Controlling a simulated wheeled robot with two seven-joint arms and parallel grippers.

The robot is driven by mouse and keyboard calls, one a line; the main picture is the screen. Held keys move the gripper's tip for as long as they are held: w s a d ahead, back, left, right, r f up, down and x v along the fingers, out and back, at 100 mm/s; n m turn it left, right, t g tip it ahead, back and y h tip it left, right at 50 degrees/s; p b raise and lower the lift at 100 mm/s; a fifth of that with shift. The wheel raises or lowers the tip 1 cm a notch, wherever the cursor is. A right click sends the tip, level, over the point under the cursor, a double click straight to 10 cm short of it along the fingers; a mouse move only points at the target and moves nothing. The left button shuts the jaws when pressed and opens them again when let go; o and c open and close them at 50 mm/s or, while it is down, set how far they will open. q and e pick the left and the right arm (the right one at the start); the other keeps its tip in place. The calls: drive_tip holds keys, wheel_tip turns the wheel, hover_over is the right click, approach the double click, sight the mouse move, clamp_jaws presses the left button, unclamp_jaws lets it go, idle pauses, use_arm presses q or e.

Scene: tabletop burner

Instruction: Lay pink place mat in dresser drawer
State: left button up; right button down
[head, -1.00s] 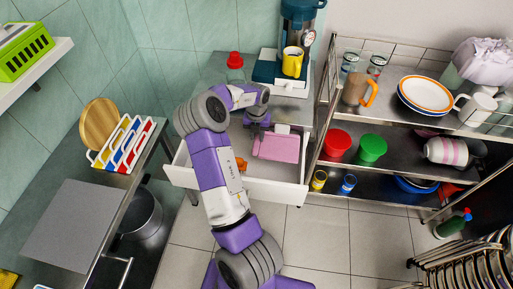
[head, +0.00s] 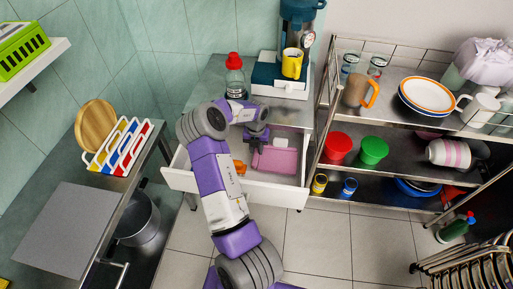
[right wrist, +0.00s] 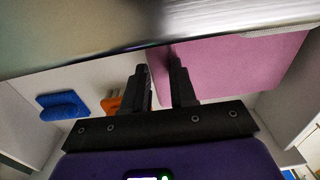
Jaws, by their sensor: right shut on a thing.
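The pink place mat (head: 276,162) is inside the open white dresser drawer (head: 255,190), toward its right half. It looks nearly flat; whether it touches the drawer floor I cannot tell. My right gripper (head: 258,149) is at the mat's left end, over the drawer. In the right wrist view the right gripper (right wrist: 160,65) is shut on the left edge of the mat (right wrist: 235,65), which extends to the right of the fingers. My left gripper is not in view.
The drawer also holds an orange item (head: 240,167), a blue item (right wrist: 62,106) and a white item (head: 280,142). On the dresser top stand a red-capped bottle (head: 234,78) and a coffee machine (head: 297,35). A metal shelf (head: 400,118) stands close at right.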

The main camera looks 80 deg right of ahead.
drive_tip(key=shift+f, duration=0.25)
drive_tip(key=c, duration=0.9)
unclamp_jaws()
drive_tip(key=shift+r, duration=0.1)
wheel_tip(320, 180, up, 13)
drive_tip(key=p, duration=0.4)
drive_tip(key=shift+w+r+p, duration=0.1)
drive_tip(key=shift+p, duration=0.25)
